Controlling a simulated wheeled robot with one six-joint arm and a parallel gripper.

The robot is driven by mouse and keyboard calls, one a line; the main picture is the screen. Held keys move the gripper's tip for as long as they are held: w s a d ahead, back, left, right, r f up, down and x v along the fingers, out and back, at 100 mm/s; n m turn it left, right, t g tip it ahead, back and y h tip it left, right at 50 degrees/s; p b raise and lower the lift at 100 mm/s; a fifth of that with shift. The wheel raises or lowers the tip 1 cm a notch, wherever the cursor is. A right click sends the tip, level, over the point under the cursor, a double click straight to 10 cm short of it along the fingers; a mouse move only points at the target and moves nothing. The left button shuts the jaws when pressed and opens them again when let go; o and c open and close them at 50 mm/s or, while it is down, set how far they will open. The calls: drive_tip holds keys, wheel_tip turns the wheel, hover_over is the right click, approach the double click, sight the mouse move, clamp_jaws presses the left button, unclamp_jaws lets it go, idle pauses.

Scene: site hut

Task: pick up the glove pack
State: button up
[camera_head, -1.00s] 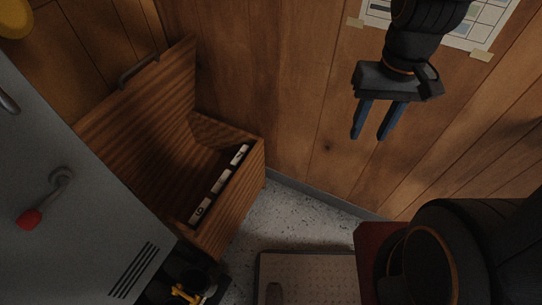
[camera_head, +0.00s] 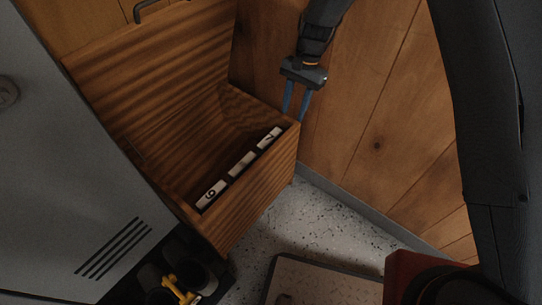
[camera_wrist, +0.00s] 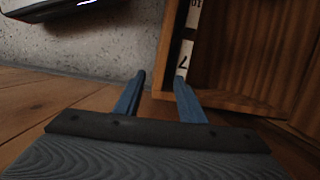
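I cannot make out a glove pack in either view. An open wooden chest (camera_head: 262,190) stands against the wall, with its lid (camera_head: 150,65) up. White numbered labels (camera_head: 241,164) run along the inside of its front wall; one reads 7. Much of the chest's inside is dark. My gripper (camera_head: 295,115) is open, with nothing between its blue fingers, near the chest's right corner. In the wrist view my gripper (camera_wrist: 159,78) is beside the chest's corner, one finger overlapping the chest's edge in the picture; I cannot tell if they touch. The 7 label (camera_wrist: 184,60) is just beyond that finger.
A grey cabinet (camera_head: 60,180) stands left of the chest. Dark objects with a yellow item (camera_head: 178,290) are at its foot. The wood-panelled wall (camera_head: 390,90) is close to my gripper. A flat plate (camera_head: 325,280) lies on the speckled floor (camera_head: 320,222).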

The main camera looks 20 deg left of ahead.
drive_tip(key=shift+m, duration=0.4)
drive_tip(key=a+f, duration=0.2)
drive_tip(key=a+f+b, duration=0.1)
drive_tip(key=a+f, duration=0.1)
drive_tip(key=f, duration=0.1)
drive_tip(key=a+f+b, duration=0.1)
drive_tip(key=a+f, duration=0.1)
drive_tip(key=f, duration=0.1)
drive_tip(key=shift+w+a, duration=0.2)
drive_tip(key=shift+b+x, duration=1)
drive_tip(key=shift+x, duration=4.95)
drive_tip(key=shift+s+a, duration=0.1)
drive_tip(key=shift+a, duration=0.1)
drive_tip(key=c, duration=0.9)
drive_tip(key=shift+o, duration=0.2)
wheel_tip(320, 180, up, 28)
drive_tip(key=p, duration=0.4)
hover_over(268, 147)
drive_tip(key=w+a, duration=0.1)
drive_tip(key=w, duration=0.1)
drive_tip(key=shift+w, duration=0.15)
